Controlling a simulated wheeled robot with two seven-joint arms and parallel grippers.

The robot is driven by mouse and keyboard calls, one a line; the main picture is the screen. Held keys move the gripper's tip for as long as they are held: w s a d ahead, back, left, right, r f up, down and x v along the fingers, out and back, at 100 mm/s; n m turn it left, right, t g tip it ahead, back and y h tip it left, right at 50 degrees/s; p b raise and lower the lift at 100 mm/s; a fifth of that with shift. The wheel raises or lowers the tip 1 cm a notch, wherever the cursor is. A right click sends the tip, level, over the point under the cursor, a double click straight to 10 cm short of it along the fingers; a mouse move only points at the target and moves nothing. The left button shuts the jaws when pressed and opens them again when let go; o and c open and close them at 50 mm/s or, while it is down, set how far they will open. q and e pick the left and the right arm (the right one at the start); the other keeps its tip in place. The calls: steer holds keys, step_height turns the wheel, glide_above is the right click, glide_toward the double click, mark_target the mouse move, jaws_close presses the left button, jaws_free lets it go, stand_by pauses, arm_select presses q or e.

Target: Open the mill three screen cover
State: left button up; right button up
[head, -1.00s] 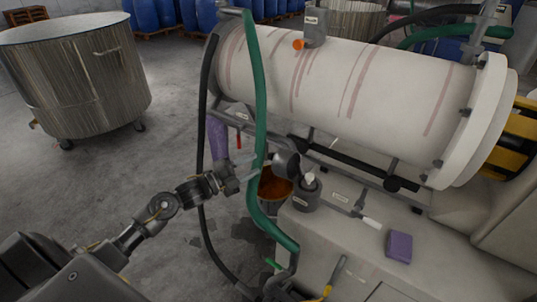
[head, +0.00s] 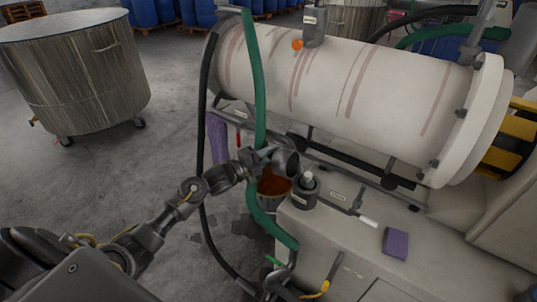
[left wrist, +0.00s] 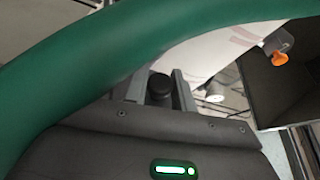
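The mill's pale, paint-streaked drum (head: 385,85) lies across the upper right of the head view. A dark round part (head: 287,163), perhaps the screen cover, sits below its left end; I cannot read a label that names it. My left gripper (head: 264,159) is just left of this part, partly behind the green hose (head: 258,90). In the left wrist view its fingers (left wrist: 158,92) stand apart, with a black knob (left wrist: 160,84) between them. Whether they touch the knob is unclear. The hose (left wrist: 110,55) crosses close in front of that camera. My right gripper is not in view.
A bucket with orange-brown content (head: 273,184) stands below the round part. A labelled dark pot (head: 305,194), a white-handled tool (head: 368,221) and a purple block (head: 396,243) are on the pale machine top. A black hose (head: 201,130) hangs left.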

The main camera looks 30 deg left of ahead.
mark_target(276, 151)
arm_select(q)
jaws_close()
steer(key=shift+r, duration=0.35)
steer(key=d+r+m, duration=0.1)
steer(key=m, duration=0.1)
steer(key=d+r+m+g+p, duration=0.1)
steer(key=shift+s+r+m+y, duration=0.15)
steer(key=shift+m+y, duration=0.25)
steer(key=shift+o, duration=2.3)
jaws_free()
